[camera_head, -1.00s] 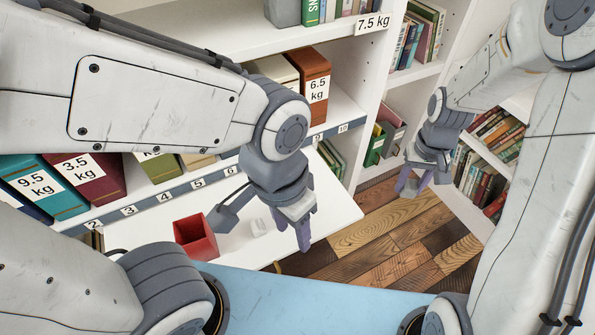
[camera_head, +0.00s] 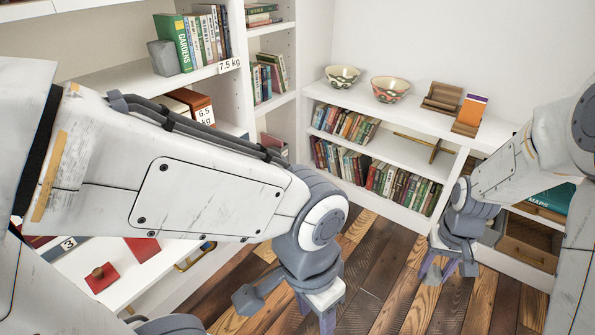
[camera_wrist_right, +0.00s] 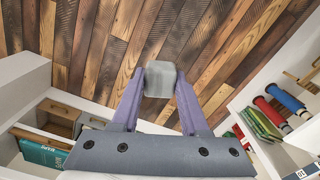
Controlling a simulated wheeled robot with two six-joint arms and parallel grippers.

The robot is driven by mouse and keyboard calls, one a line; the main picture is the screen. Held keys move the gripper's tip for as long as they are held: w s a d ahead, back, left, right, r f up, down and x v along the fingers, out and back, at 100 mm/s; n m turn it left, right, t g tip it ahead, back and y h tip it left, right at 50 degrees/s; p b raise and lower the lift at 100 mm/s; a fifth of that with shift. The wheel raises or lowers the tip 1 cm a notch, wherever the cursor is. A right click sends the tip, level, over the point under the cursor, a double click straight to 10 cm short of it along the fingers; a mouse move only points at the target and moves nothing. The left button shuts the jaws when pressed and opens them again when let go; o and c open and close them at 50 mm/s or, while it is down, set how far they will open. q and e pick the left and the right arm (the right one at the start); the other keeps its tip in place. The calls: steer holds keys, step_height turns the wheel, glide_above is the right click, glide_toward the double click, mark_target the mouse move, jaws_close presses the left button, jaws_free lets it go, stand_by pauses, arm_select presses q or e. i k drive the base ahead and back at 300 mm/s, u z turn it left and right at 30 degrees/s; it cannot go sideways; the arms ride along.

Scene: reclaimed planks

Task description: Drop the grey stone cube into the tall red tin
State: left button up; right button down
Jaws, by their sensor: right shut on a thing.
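My right gripper (camera_head: 449,272) hangs over the plank floor at the right of the head view. In the right wrist view it (camera_wrist_right: 158,88) is shut on a small grey stone cube (camera_wrist_right: 159,78), held between the fingertips with floor behind. My left gripper (camera_head: 320,312) points down near the bottom middle of the head view; its finger gap is unclear. A red surface (camera_head: 142,247), apparently the red tin, shows on the white shelf at the left, mostly hidden behind my left arm.
A flat red piece with a knob (camera_head: 102,277) lies on the white shelf at the left. A larger grey block (camera_head: 163,57) stands beside books on the upper shelf. Two bowls (camera_head: 389,89) stand on the back bookcase. An open drawer (camera_head: 528,250) is at the right. Plank floor is clear.

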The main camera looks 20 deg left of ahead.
mark_target(145, 252)
steer(key=u, duration=0.6)
steer(key=i, duration=0.4)
steer(key=u, duration=0.45)
